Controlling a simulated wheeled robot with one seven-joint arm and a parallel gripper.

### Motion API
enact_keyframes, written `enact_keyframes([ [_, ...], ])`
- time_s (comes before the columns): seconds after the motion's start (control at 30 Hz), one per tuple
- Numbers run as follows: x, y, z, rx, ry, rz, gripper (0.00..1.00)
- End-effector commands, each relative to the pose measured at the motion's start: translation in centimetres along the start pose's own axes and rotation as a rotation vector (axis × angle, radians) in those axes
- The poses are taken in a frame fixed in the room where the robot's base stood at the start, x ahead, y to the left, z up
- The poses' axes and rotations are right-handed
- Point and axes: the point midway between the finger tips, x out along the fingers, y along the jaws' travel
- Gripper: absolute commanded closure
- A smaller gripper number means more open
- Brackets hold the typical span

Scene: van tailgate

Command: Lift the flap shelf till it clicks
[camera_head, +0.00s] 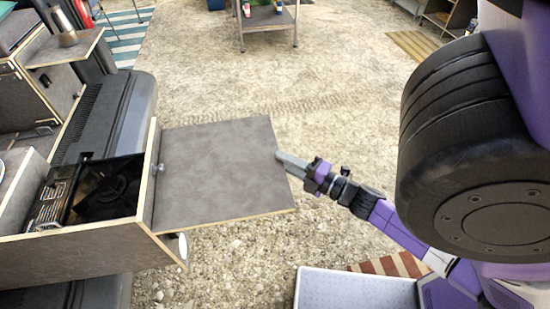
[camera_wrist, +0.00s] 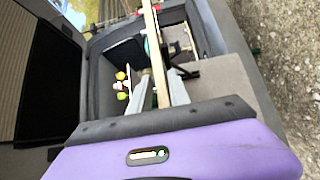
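The flap shelf (camera_head: 220,170) is a grey panel with a pale wooden edge. In the head view it stands out to the right from the side of the van's kitchen cabinet, raised to roughly level. My gripper (camera_head: 284,158) is at its free right edge. In the wrist view the shelf's pale edge (camera_wrist: 153,40) runs between the two fingers of my gripper (camera_wrist: 160,82), which sit close on both sides of it. The fingers look shut on the edge. The shelf's underside and any support are hidden.
The cabinet (camera_head: 90,255) holds a dark stove (camera_head: 110,185) left of the shelf. A metal pot (camera_head: 64,25) stands further back. A light grey crate or box (camera_head: 355,290) lies at the bottom, near my arm. The gravel beyond the shelf is clear up to a small table (camera_head: 268,20).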

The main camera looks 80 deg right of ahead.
Motion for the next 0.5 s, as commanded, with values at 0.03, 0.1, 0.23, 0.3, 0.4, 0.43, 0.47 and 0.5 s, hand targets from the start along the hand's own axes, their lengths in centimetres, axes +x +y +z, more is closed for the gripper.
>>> enact_keyframes([
  [0.03,-1.0,-0.3,0.0,0.000,-0.002,-0.002,0.77],
  [0.1,-1.9,-0.3,0.0,0.000,-0.001,-0.001,0.77],
  [0.23,-3.2,-0.1,-0.1,0.000,0.001,0.001,0.77],
  [0.3,-3.5,-0.1,-0.1,0.000,0.002,0.000,0.77],
  [0.4,-3.7,0.0,-0.1,0.000,0.002,0.001,0.77],
  [0.43,-3.7,0.0,-0.1,0.001,0.002,0.001,0.77],
  [0.47,-3.7,0.0,-0.1,0.001,0.002,0.001,0.77],
  [0.5,-3.7,0.0,-0.1,0.000,0.002,0.001,0.77],
])
